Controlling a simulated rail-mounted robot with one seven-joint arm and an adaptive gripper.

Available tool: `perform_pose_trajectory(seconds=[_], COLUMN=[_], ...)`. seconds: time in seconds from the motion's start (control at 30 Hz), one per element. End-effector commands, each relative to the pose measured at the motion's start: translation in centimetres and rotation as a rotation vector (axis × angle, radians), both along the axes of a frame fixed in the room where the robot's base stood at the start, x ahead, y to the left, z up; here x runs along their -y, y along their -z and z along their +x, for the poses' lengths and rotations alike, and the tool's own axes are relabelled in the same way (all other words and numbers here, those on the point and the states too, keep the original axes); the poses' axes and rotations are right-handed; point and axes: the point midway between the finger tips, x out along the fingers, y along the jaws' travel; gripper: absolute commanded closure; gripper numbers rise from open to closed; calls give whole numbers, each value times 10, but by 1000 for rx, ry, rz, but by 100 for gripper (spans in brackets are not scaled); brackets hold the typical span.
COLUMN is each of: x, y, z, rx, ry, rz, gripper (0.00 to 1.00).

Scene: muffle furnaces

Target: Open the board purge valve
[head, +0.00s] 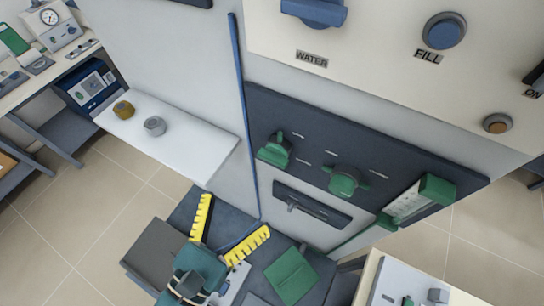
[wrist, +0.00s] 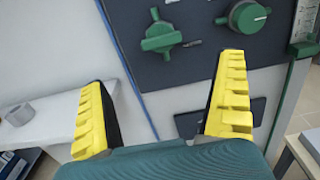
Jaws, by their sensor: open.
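The dark board (head: 300,125) on the upright panel carries two green valve controls. The left one is a green lever-type handle (head: 274,149), also seen in the wrist view (wrist: 161,38). The right one is a rounder green knob (head: 345,181) with a white pointer line, also in the wrist view (wrist: 247,16). Their small labels are too blurred to read, so I cannot tell which is purge. My gripper (head: 236,213) has yellow toothed fingers spread wide and empty. In the wrist view my gripper (wrist: 165,70) is below the left handle, apart from it.
A green-framed flow gauge (head: 420,201) is right of the knob. A dark plate with a bar (head: 312,205) is under the valves. A blue vertical pipe (head: 242,110) runs left of the board. A white shelf (head: 185,150) holds a brass and a grey knob-like piece.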

Motion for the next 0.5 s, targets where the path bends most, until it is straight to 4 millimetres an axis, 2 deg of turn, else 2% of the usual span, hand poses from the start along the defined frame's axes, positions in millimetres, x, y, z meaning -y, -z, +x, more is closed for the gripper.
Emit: perform_pose_trajectory(seconds=[0.3,0.5], x=[40,58], y=[-2,-1], z=[69,105], rx=[-1,0], ry=[7,4], rz=[3,4], gripper=[0,0])
